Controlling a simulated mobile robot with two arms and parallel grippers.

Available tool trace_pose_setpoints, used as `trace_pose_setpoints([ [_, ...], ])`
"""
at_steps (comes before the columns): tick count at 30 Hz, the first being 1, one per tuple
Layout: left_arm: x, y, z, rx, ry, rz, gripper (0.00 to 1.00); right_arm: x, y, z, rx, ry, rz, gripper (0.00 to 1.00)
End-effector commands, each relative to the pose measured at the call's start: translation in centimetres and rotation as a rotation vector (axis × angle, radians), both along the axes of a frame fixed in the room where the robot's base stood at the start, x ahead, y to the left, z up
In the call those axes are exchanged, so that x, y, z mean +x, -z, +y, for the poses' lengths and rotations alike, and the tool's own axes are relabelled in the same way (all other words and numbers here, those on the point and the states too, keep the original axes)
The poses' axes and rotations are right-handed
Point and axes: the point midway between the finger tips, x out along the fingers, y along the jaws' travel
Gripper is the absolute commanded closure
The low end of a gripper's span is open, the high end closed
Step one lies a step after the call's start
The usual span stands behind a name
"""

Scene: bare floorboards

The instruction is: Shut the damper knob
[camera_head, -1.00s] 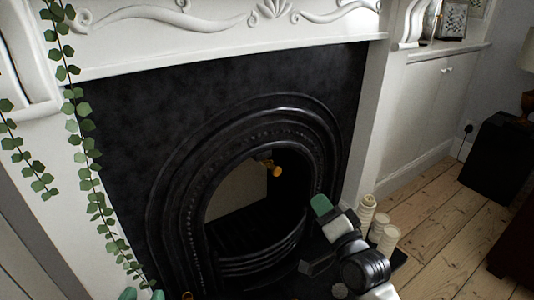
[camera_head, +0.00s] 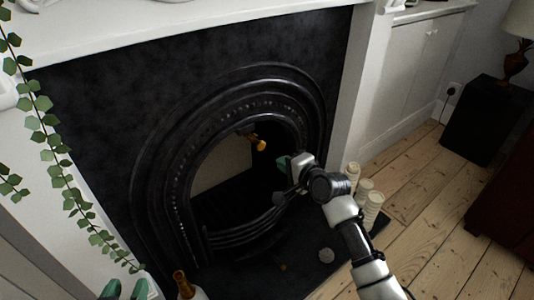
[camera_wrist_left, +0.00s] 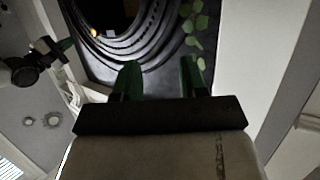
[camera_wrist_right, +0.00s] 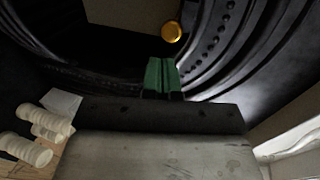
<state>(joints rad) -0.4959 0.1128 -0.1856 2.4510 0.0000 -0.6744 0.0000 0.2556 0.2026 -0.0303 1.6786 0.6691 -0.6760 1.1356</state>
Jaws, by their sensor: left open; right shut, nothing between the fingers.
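The damper knob (camera_head: 260,145) is a small gold knob inside the arched opening of the black fireplace (camera_head: 100,120). In the right wrist view the knob (camera_wrist_right: 172,32) shows beyond and slightly right of my fingertips. My right gripper (camera_head: 284,163) is shut and empty at the right side of the opening, below and right of the knob, apart from it. Its green fingers (camera_wrist_right: 161,75) are pressed together. My left gripper (camera_head: 124,290) is open and empty at the bottom left of the head view, far from the knob. The left wrist view shows its green fingers (camera_wrist_left: 160,78) spread.
Several cream candles (camera_head: 366,190) stand on the hearth right of the opening, close to my right arm. A trailing plant (camera_head: 58,170) hangs at the left. A brown bottle neck (camera_head: 182,283) shows near my left gripper. Floorboards (camera_head: 440,210) at right are clear.

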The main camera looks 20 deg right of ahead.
Motion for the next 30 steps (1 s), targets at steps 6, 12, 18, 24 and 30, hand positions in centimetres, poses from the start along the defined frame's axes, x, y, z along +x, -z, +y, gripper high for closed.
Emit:
trace_pose_setpoints([
  [6,1.0,-2.5,-0.8,-0.056,0.015,-0.221,0.57,2.4,0.8,0.8,-0.002,-0.001,-0.001,1.0],
  [12,1.2,-5.1,-1.3,-0.107,0.027,-0.422,0.57,4.4,1.1,1.6,0.0,0.0,-0.003,1.0],
  [18,0.9,-7.4,-1.6,-0.156,0.037,-0.604,0.57,6.2,1.0,2.2,-0.003,0.0,-0.002,1.0],
  [24,0.3,-8.9,-1.8,-0.189,0.043,-0.722,0.57,7.2,0.9,2.5,-0.002,0.0,-0.002,1.0],
  [30,0.1,-9.4,-1.8,-0.198,0.045,-0.76,0.57,7.5,0.8,2.7,-0.002,0.0,-0.001,1.0],
])
